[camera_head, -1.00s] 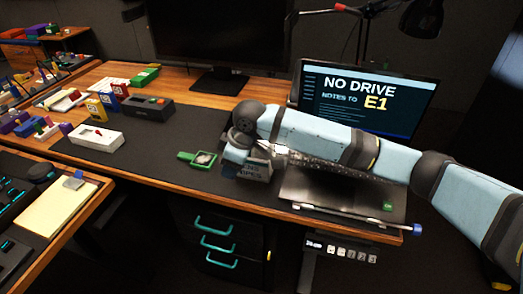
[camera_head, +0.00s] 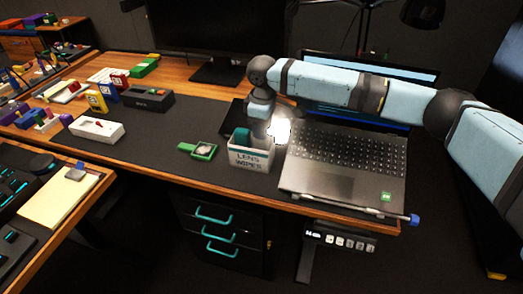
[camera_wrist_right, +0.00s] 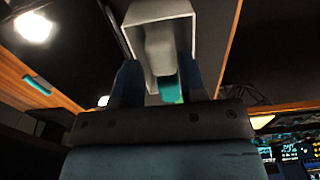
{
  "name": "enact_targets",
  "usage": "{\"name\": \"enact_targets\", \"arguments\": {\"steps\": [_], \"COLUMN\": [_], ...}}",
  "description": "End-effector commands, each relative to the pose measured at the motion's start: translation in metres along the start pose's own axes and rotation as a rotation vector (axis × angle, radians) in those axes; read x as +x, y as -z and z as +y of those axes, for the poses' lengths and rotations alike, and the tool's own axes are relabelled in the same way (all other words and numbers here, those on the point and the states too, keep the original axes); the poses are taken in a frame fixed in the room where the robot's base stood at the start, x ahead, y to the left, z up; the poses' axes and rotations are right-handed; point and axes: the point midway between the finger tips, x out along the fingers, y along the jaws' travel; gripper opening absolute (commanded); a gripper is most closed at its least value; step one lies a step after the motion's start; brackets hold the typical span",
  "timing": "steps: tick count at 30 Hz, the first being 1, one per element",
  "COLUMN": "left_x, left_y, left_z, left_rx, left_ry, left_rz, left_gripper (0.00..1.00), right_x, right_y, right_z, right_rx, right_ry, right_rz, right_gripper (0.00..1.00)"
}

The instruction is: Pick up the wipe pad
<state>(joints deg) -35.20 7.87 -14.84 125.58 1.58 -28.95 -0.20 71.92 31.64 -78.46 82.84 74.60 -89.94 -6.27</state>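The white box marked LENS WIPES (camera_head: 249,160) stands on the dark desk mat, left of the laptop. A teal pad (camera_head: 241,136), which looks like the wipe pad, stands upright in it with its top showing above the rim. My right gripper (camera_head: 257,128) points down at the box from behind; its fingertips are hard to make out there. In the right wrist view, the fingers of my right gripper (camera_wrist_right: 163,82) are spread apart, with a grey block (camera_wrist_right: 160,42) and a teal piece (camera_wrist_right: 168,88) seen between them. My left gripper is out of view.
An open laptop (camera_head: 340,160) lies close to the right of the box. A green-framed item (camera_head: 203,151) lies left of it. A white case (camera_head: 96,130) and a dark box (camera_head: 148,99) stand further left. Bare mat lies between them.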

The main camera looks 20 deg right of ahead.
Motion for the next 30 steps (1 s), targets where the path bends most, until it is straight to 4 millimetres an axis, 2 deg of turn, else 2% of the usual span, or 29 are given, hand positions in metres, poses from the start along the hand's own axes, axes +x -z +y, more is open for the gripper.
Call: {"name": "enact_targets", "arguments": {"steps": [5,13,20,21,25,30], "left_x": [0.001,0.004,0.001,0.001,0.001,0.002], "left_y": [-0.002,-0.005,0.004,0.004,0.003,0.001], "left_z": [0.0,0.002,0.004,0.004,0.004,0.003], "left_rx": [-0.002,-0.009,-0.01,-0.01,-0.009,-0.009], "left_ry": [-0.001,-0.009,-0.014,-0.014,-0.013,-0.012], "left_rz": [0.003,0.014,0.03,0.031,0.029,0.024], "left_gripper": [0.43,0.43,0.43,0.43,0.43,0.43], "right_x": [0.011,0.05,0.054,0.053,0.053,0.053], "right_y": [-0.001,-0.002,-0.002,-0.002,-0.002,-0.002], "right_z": [0.0,-0.002,-0.002,-0.002,-0.002,-0.002], "right_rx": [0.0,-0.001,-0.001,-0.001,-0.001,-0.001], "right_ry": [0.0,-0.001,-0.001,-0.001,-0.001,-0.001], "right_rz": [0.0,0.0,0.002,0.002,0.001,0.001], "right_gripper": [0.38,0.38,0.38,0.36,0.08,0.07]}}
